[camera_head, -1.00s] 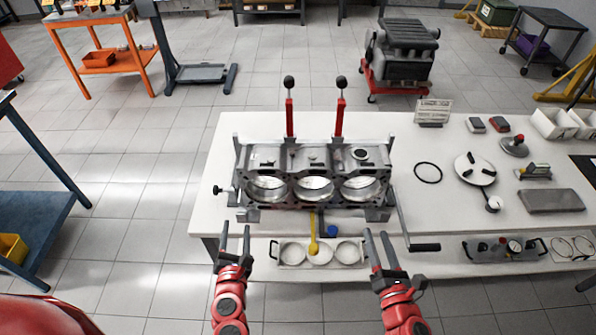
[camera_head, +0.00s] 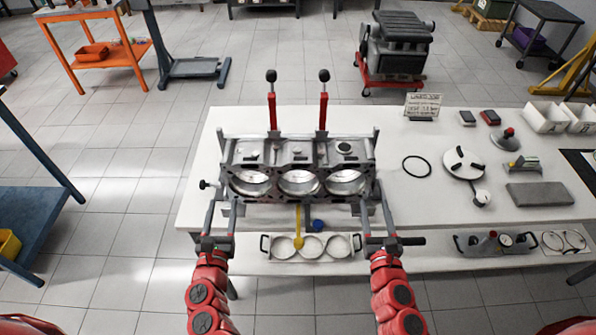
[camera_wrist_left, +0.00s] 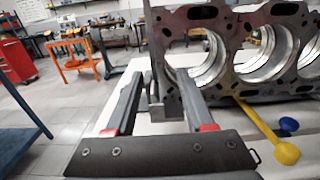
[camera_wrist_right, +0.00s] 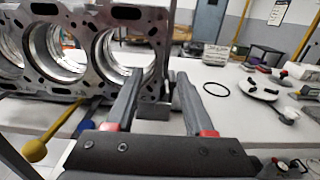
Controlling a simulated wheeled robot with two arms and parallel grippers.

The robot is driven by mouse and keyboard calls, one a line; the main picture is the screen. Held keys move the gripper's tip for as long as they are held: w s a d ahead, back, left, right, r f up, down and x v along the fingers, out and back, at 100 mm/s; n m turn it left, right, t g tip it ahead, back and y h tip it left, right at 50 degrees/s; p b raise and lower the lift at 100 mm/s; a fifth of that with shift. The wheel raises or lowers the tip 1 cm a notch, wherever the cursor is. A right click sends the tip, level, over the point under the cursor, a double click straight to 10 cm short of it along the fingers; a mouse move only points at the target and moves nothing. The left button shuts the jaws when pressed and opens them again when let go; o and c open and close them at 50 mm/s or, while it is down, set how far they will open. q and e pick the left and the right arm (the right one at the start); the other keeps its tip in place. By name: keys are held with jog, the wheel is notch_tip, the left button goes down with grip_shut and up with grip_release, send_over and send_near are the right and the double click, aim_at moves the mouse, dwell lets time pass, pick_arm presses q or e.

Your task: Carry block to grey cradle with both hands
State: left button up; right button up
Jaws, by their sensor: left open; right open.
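The engine block (camera_head: 322,158) is grey metal with three large round bores facing me. It sits upright at the near side of the white table. Grey brackets stand at both its ends and show under it. My left gripper (camera_head: 221,208) is open at the block's lower left end; in the left wrist view a grey upright bracket (camera_wrist_left: 156,106) shows between its fingers. My right gripper (camera_head: 373,208) is open at the lower right end; in the right wrist view a grey bracket (camera_wrist_right: 154,110) shows between its fingers. I cannot tell which part is the grey cradle.
Two red posts with black knobs (camera_head: 272,108) stand behind the block. A yellow-handled tool (camera_head: 298,228) and a blue knob (camera_head: 318,225) show below it. A black ring (camera_head: 417,166) and a round white plate (camera_head: 463,162) lie to the right. A lower shelf (camera_head: 440,258) holds trays.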

aim_at(229, 169)
pick_arm(q)
jog(key=w, duration=1.3)
jog(key=shift+w+a, duration=0.1)
jog(key=shift+w, duration=0.05)
pick_arm(e)
jog(key=w, duration=1.3)
jog(key=shift+w+a, duration=0.1)
jog(key=shift+w, duration=0.05)
pick_arm(q)
jog(key=c, duration=0.8)
pick_arm(e)
jog(key=c, duration=0.8)
pick_arm(q)
grip_shut()
pick_arm(e)
grip_shut()
pick_arm(q)
jog(key=shift+a, duration=0.1)
